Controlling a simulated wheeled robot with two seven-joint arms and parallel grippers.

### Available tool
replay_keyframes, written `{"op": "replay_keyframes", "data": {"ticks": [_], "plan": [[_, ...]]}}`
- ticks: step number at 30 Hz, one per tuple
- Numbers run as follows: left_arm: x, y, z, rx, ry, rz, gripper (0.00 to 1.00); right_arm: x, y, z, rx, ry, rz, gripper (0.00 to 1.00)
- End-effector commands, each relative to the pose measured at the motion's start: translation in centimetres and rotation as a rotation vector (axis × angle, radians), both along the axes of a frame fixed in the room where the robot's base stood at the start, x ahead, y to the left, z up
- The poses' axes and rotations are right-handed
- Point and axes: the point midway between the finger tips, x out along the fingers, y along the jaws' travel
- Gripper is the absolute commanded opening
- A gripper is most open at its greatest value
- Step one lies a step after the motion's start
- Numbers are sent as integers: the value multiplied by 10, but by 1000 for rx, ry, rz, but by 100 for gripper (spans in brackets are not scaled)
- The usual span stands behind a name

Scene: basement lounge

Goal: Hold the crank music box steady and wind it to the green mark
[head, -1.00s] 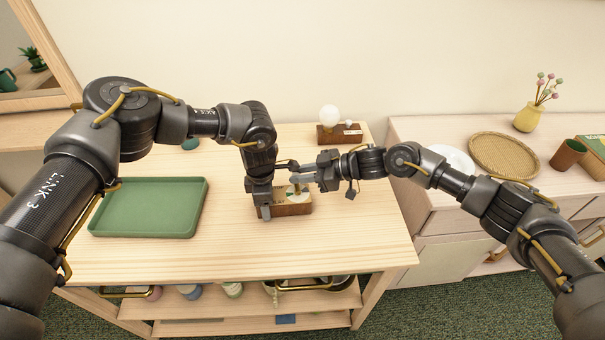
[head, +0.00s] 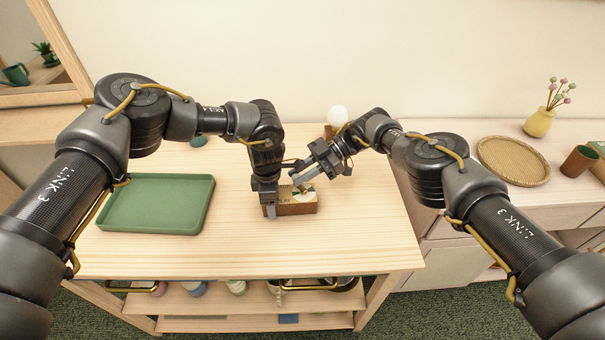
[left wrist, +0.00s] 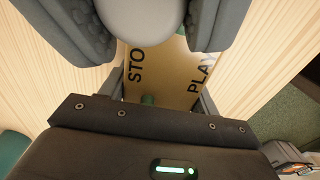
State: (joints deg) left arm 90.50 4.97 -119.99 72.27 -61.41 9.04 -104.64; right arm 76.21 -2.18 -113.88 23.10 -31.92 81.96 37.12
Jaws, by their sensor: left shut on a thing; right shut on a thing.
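The music box (head: 297,206) is a small brown wooden box with a pale top, standing on the wooden table. My left gripper (head: 268,205) comes down from above and is shut on the box at its left side. In the left wrist view the box's tan top (left wrist: 160,75) shows the letters "STO" and "PLAY", partly covered, and a small green patch. My right gripper (head: 300,182) reaches in from the upper right, tilted down, and is shut at the crank on top of the box. The crank itself is mostly hidden by the fingers.
A green tray (head: 190,228) lies on the table to the left. A lamp with a round white bulb (head: 338,116) stands behind, partly hidden by my right arm. A woven tray (head: 514,178) and yellow vase (head: 539,122) are on the right cabinet. The table front is clear.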

Motion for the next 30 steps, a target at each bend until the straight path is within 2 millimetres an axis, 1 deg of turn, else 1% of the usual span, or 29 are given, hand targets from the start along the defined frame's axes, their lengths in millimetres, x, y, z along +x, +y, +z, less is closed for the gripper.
{"op": "replay_keyframes", "data": {"ticks": [1, 9, 24, 25, 29, 30], "plan": [[-2, -4, 0, -5, 4, -11, 28, 1, 0, -1, -6, -9, 12, 0], [-3, -4, 0, -5, 7, -13, 28, -1, 0, 2, -13, -12, 69, 0], [-3, -2, -1, -2, 6, -8, 28, -2, 0, 4, -9, -11, 79, 0], [-3, -2, -1, -2, 6, -8, 28, -2, 0, 4, -9, -11, 79, 26], [-3, -2, -1, -1, 6, -7, 28, -2, 0, 4, -11, -9, 78, 42], [-3, -2, -1, -1, 6, -6, 28, -2, 0, 3, -11, -9, 78, 43]]}}
